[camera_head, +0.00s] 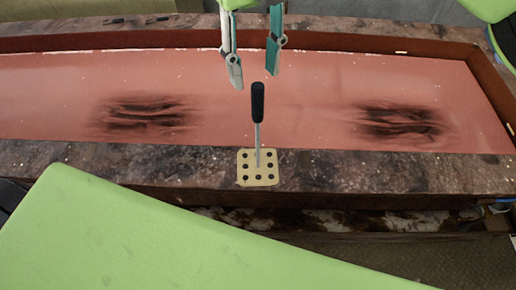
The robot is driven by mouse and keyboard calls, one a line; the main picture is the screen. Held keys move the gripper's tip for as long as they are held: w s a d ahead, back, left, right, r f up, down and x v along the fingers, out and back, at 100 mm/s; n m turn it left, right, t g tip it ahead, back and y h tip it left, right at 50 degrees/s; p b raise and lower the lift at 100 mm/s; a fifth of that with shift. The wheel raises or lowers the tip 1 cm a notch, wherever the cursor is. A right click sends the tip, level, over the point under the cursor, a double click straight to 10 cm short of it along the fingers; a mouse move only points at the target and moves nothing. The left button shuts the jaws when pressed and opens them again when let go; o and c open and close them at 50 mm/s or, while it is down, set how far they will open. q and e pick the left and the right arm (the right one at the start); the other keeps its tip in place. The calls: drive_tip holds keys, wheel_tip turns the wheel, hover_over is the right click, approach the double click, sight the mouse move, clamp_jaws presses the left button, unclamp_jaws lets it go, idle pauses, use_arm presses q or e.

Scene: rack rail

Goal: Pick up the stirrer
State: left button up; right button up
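The stirrer (257,103) has a black handle and a thin grey shaft. It stands upright, with its lower end at a small beige rack (243,180) with several dark holes, on the near rim. My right gripper (255,79) hangs above the stirrer. Its two fingers are spread apart, one to the left and one to the right of the handle's line, with nothing between them. My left gripper is not in view.
A long pink-surfaced table (300,125) has a raised brown stone rim (400,170) and two dark scorched patches. A small dark-handled thing (117,20) lies on the far rim. The surface around the stirrer is clear. Green panels of mine cover the lower left.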

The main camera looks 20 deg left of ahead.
sight(258, 85)
drive_tip(key=shift+f, duration=0.9)
drive_tip(key=shift+d+f+p, duration=0.1)
drive_tip(key=shift+f+p, duration=0.45)
drive_tip(key=shift+p, duration=0.05)
wheel_tip(258, 85, down, 4)
drive_tip(key=shift+d+r+p, duration=0.15)
drive_tip(key=shift+r+p, duration=0.1)
drive_tip(key=shift+p, duration=0.65)
drive_tip(key=shift+f, duration=0.45)
drive_tip(key=shift+c, duration=0.2)
clamp_jaws()
